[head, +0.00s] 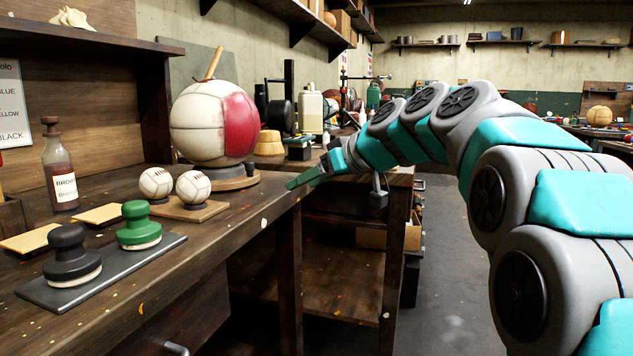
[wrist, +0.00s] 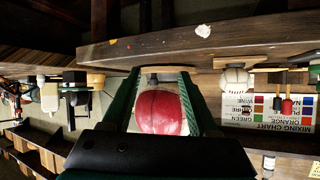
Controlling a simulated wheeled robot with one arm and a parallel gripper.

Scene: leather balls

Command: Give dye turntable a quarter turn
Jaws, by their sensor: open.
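The dye turntable (head: 234,178) is a low dark round base on the workbench. A large cream leather ball (head: 196,122) with a red panel (head: 240,124) rests on it, and a wooden stick stands up from its top. My gripper (head: 291,184) is to the right of the turntable at the bench edge, apart from it in the head view. In the wrist view, upside down, my gripper (wrist: 160,76) has its two green fingers spread. The ball's red side (wrist: 160,112) shows between them, beyond the tips, with part of the turntable above it. I see no contact.
Two small white balls (head: 193,187) sit on a wooden stand left of the turntable. A green stamp (head: 138,225), a black stamp (head: 71,255) and a brown bottle (head: 58,165) stand nearer. The floor (head: 445,260) right of the bench is clear.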

